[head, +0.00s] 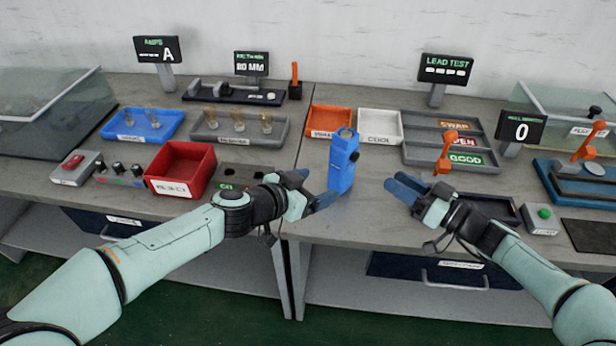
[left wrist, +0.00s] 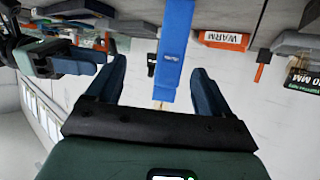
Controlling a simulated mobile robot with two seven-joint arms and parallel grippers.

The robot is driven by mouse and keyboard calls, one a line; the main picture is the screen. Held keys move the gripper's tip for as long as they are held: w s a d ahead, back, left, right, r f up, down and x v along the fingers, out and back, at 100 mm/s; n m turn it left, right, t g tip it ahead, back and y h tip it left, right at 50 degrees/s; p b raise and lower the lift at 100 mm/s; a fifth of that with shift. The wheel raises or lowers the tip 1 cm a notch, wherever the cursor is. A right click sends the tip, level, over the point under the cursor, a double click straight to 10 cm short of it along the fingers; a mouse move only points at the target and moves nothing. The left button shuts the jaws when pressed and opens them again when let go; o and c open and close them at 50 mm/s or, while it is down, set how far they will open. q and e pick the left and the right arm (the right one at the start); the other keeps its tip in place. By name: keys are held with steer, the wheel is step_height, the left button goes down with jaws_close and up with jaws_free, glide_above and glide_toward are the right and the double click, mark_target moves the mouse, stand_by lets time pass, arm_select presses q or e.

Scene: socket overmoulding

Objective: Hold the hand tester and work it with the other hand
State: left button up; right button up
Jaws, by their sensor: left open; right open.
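The blue hand tester (head: 343,165) stands upright near the front edge of the bench, with a round metal part at its top. In the left wrist view the tester (left wrist: 174,50) shows ahead of the gap between my left fingers. My left gripper (head: 318,190) is open at the left side of the tester, close to its lower body; I cannot tell whether it touches. My right gripper (head: 408,190) is open and empty, to the right of the tester and apart from it.
A red bin (head: 181,170) stands left of my left gripper. Orange (head: 330,121) and white (head: 380,126) trays sit behind the tester. A grey sorting tray (head: 420,148) with an orange lever (head: 445,153) is behind my right gripper. Bare bench lies between tester and right gripper.

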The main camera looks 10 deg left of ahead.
mark_target(342, 165)
arm_select(q)
steer(key=shift+n+t, duration=0.3)
steer(key=x, duration=0.4)
steer(key=w+a+x, duration=0.1)
steer(key=x, duration=0.8)
steer(key=shift+w+a+r, duration=0.1)
steer(key=shift+w+r, duration=0.1)
steer(key=shift+w, duration=0.15)
steer(key=c, duration=1.3)
steer(key=shift+o, duration=0.2)
arm_select(e)
jaws_close()
